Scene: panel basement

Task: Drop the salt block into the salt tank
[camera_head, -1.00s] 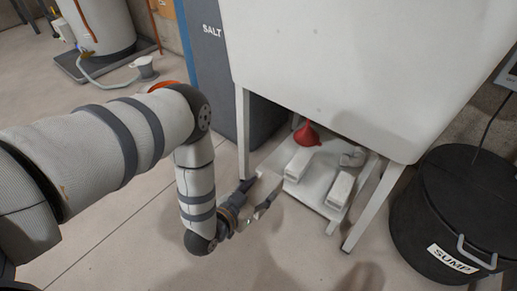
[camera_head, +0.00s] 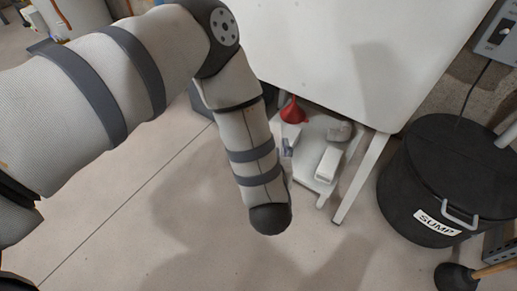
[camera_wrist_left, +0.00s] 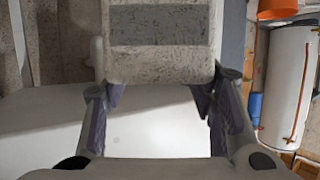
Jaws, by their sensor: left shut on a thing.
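My left gripper (camera_wrist_left: 158,98) is shut on a pale, speckled block with a grey band, which I take to be the salt block (camera_wrist_left: 160,62); it fills the top middle of the left wrist view between the two fingers. In the head view my forearm hides the held block and nearly all of the gripper; a small grey piece of it (camera_head: 287,148) shows beside the low white shelf. The salt tank is mostly hidden behind my arm; a dark grey strip (camera_head: 203,103) left of the forearm looks like its lower part. My right gripper is not in view.
The low shelf (camera_head: 306,172) under the white basin (camera_head: 320,50) holds a red funnel (camera_head: 293,110) and another white block (camera_head: 328,163). A basin leg (camera_head: 360,180) stands in front. The black sump bin (camera_head: 445,180) and a plunger (camera_head: 458,277) are at right. Front floor is clear.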

